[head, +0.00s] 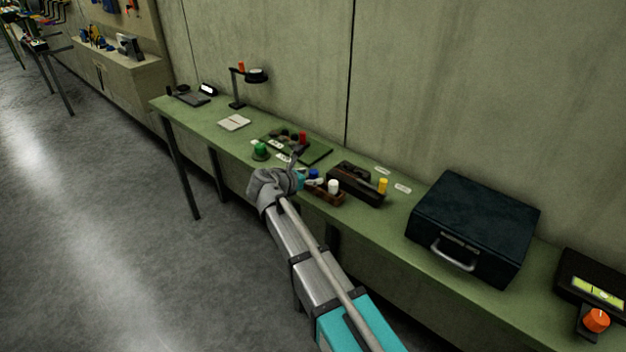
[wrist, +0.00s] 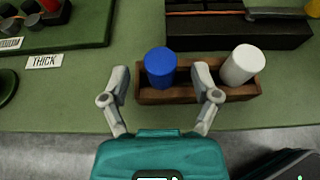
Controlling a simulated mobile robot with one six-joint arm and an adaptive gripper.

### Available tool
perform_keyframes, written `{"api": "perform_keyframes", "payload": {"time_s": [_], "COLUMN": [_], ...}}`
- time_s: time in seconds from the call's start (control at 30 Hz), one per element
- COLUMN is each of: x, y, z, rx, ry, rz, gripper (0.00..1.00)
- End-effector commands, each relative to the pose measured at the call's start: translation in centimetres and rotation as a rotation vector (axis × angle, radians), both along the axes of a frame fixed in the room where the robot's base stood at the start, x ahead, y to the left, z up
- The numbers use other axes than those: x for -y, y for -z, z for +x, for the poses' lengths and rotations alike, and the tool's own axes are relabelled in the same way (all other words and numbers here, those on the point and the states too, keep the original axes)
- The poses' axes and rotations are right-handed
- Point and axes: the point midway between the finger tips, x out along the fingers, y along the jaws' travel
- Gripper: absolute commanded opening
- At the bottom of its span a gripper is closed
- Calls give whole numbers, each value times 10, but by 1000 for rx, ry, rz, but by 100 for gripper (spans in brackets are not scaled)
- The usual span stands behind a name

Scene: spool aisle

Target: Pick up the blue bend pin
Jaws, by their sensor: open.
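The blue bend pin (wrist: 160,67) is a short upright cylinder in a small wooden holder (wrist: 185,96) near the table's front edge. A white pin (wrist: 243,64) stands to its right in the same holder. In the wrist view my gripper (wrist: 161,82) is open, one finger on each side of the blue pin; I cannot tell whether either finger touches it. In the head view the blue pin (head: 313,174) shows only in part, just beyond my gripper (head: 300,170), with the white pin (head: 333,186) to its right.
A dark wooden block (head: 356,184) with a yellow-handled tool lies behind the holder. A dark green board (head: 312,150) with red and black pieces and a green knob (head: 261,151) lie to the left. A dark case (head: 474,225) stands to the right. A wall runs behind the table.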

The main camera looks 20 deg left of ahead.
Motion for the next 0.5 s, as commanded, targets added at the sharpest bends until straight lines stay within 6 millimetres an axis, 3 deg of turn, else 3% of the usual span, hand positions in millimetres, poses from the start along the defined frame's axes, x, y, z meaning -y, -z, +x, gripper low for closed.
{"api": "perform_keyframes", "payload": {"time_s": [0.2,0.5], "x": [6,7], "y": [7,6], "z": [15,16], "rx": [0,0], "ry": [1,1], "rz": [0,0], "gripper": [79,79]}}
